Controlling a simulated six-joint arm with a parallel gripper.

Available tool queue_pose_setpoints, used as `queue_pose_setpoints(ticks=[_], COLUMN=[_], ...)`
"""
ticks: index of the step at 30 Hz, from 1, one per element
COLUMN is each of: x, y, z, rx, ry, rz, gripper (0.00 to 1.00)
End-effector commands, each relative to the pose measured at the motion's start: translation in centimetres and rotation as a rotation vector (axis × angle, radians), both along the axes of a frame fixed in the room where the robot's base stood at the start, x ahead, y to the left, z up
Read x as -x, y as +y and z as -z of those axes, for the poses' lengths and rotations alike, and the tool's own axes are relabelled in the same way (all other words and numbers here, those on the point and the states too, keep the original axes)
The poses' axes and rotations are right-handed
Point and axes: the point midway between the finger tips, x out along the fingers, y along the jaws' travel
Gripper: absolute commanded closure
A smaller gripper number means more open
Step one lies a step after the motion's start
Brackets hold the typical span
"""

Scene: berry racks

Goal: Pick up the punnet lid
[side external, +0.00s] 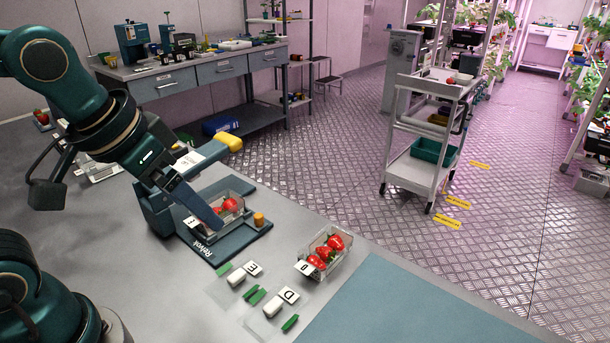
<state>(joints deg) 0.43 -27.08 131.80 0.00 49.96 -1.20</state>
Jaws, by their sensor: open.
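Two clear, flat pieces that look like punnet lids lie on the grey bench, each with a white block and green strips at its ends. One lid (221,292) is beside the card E, the other (257,325) beside the card D. I cannot tell which one the task means. My gripper (190,224) is open, pointing down at the dark teal stand (224,249), up and left of both lids and apart from them. A clear punnet of strawberries (231,206) sits in the stand, partly hidden by my gripper. Whether a finger touches it cannot be told.
A second strawberry punnet (340,264) with card B stands right of the lids. A teal mat (420,310) covers the bench's front right and is clear. A yellow-ended part (228,142) rises behind the stand. A trolley (425,170) and workbench (220,85) stand beyond.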

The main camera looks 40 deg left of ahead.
Motion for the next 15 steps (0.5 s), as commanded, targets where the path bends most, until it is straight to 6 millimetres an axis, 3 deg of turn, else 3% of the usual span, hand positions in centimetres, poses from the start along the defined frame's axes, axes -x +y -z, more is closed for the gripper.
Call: queue_pose_setpoints(ticks=[9, 15], x=[-4.8, -5.8], y=[-0.5, -0.7], z=[4.9, 8.8], rx=[0.001, -0.003], ry=[0.229, 0.36], rz=[0.003, 0.009], gripper=[0.1, 0.1])
